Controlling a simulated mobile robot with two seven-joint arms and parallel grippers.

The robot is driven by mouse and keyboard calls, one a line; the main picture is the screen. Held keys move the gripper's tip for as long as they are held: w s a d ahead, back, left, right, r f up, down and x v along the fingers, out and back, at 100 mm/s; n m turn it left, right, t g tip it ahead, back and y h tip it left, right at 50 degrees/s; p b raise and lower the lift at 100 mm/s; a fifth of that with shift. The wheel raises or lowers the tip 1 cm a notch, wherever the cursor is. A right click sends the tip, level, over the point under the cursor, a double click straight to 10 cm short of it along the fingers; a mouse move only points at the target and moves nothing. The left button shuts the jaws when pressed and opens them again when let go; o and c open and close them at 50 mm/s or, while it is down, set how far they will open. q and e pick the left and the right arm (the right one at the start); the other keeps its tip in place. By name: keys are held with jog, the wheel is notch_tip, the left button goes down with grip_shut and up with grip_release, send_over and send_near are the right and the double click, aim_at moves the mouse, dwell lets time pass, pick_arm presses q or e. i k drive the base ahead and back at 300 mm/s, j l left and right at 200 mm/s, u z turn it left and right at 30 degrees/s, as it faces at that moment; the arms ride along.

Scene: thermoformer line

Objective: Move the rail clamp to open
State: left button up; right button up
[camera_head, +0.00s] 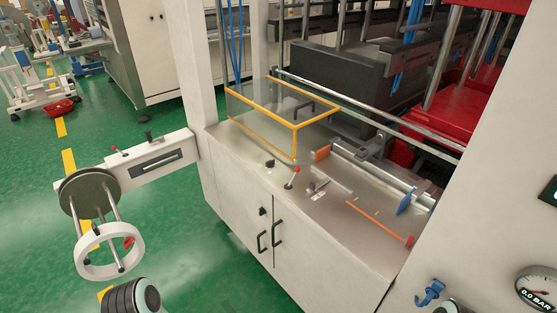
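A silver rail (385,177) runs along the back of the machine's metal worktop. A dark clamp-like block (372,147) sits on it near its middle; I take this for the rail clamp, but cannot be sure. It is small here, and I cannot tell whether it is open or closed. A red-knobbed lever (291,178) and a small black knob (270,163) stand on the worktop in front. Neither gripper shows. Only rounded parts, likely of my own arms, show at the bottom edge.
A clear guard box with an orange frame (296,128) stands at the worktop's left. An orange rod (380,223) and a blue part (407,200) lie to the right. A white bracket with a handwheel (107,251) juts out at left. The green floor in front is clear.

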aim_at(297, 169)
jog(key=z, duration=0.45)
jog(key=i+j+z, duration=0.1)
jog(key=z, duration=0.3)
jog(key=j+z, duration=0.4)
jog(key=i+j+z, duration=0.1)
jog(key=z, duration=0.25)
jog(key=j, duration=0.1)
